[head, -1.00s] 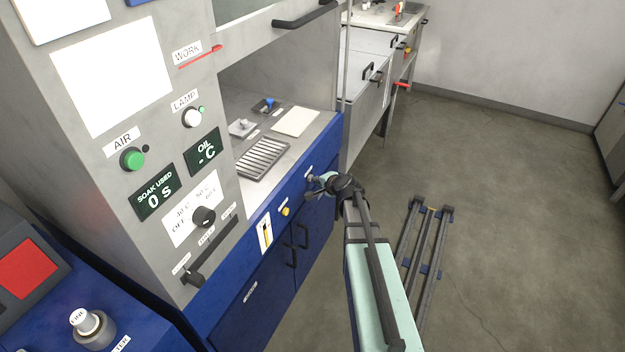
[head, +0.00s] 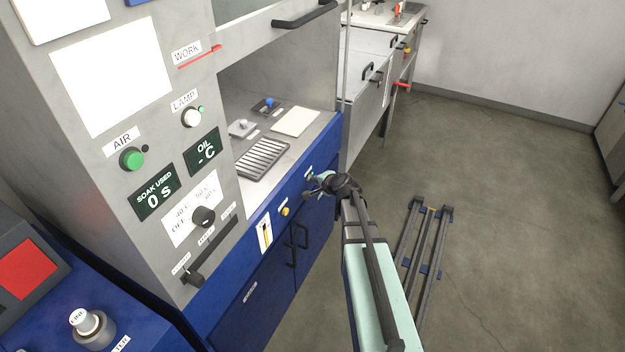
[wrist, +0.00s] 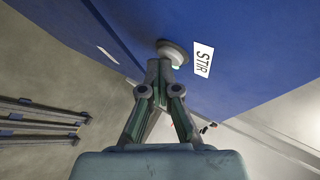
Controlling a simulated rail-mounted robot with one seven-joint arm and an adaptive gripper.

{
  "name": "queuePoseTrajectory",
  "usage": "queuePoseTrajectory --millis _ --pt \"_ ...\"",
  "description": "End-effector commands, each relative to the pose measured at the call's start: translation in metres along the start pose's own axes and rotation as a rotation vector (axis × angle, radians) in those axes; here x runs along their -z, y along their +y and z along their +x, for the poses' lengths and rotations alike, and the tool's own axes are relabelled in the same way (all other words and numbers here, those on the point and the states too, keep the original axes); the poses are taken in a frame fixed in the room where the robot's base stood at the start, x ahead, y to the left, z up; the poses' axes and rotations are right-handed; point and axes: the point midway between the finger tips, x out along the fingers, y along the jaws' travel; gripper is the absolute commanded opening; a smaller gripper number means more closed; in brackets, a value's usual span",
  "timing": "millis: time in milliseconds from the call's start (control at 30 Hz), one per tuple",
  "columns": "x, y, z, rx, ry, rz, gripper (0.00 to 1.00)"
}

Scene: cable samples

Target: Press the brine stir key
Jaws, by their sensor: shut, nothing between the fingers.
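The stir key is a round pale knob (wrist: 174,50) on the blue front panel (wrist: 130,25), beside a white label (wrist: 203,59) reading STIR in the wrist view. My gripper (wrist: 168,66) is shut and empty, its fingertips at the knob and covering part of its face. They look to be at or very near contact; I cannot tell whether the key is pushed in. In the head view my gripper (head: 317,183) is at the blue front, right of a yellow knob (head: 285,211), and the key is mostly hidden behind it.
The cabinet's control panel (head: 150,200) with dials and displays stands at the left. Dark door handles (head: 302,236) stick out below the yellow knob. Dark rails (head: 425,240) lie on the floor to the right. The floor (head: 510,190) beyond them is clear.

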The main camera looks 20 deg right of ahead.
Motion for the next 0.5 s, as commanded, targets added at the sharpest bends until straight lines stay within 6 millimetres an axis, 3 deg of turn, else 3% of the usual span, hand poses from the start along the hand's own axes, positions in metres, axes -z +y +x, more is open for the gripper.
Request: queuePoseTrajectory --millis 500 --pt "0.0033 0.0040 -0.0050 0.000 -0.002 0.000 0.00"
